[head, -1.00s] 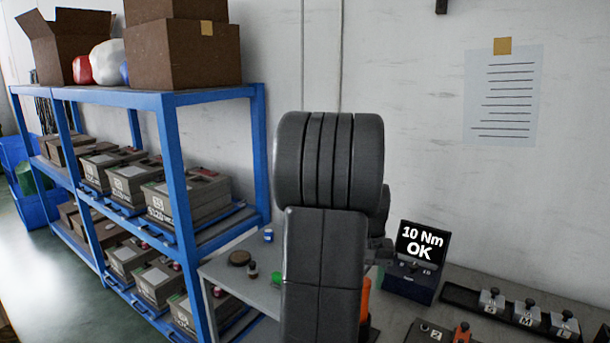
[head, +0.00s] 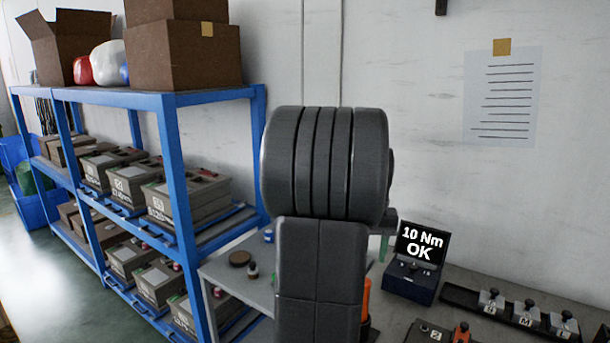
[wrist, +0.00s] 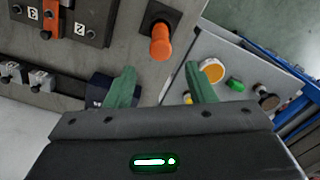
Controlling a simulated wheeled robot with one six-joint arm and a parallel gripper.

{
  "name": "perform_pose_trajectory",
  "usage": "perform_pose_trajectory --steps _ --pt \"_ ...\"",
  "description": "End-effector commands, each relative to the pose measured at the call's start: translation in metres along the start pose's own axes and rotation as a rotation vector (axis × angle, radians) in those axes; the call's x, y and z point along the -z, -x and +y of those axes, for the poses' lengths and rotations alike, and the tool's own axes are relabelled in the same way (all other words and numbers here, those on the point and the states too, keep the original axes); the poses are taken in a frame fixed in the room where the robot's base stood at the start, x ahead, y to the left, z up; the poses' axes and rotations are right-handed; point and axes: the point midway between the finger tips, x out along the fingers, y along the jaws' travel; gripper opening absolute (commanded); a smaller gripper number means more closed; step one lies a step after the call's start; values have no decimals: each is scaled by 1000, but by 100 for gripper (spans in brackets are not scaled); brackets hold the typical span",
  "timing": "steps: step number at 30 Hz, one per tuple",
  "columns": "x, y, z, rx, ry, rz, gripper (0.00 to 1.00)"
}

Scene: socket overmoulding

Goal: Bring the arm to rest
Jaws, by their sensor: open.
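My gripper (wrist: 159,88) shows in the wrist view as two green fingers spread wide apart, with nothing between them. It is open and empty, above the workbench (wrist: 128,58). In the head view my own dark arm stands upright in the middle and hides most of the gripper. Only a bit of green shows just right of the arm.
An orange-handled tool (wrist: 160,40) stands on the bench close to the arm. A display reading "10 Nm OK" (head: 421,243) stands to the right, near a rail of small blocks (head: 525,316). A blue shelf (head: 172,150) with boxes stands left.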

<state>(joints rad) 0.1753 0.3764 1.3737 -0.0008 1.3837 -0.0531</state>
Motion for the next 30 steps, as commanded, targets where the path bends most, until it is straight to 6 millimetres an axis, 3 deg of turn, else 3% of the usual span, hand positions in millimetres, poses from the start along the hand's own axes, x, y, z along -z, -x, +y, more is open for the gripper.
perform_pose_trajectory --steps 1,17,18,30 --pt "-2 -16 0 2 0 -14 50" --pt "-3 -122 0 1 0 -11 50" --pt "-1 -105 0 1 0 -2 50" --pt "0 -24 0 1 0 -2 50"
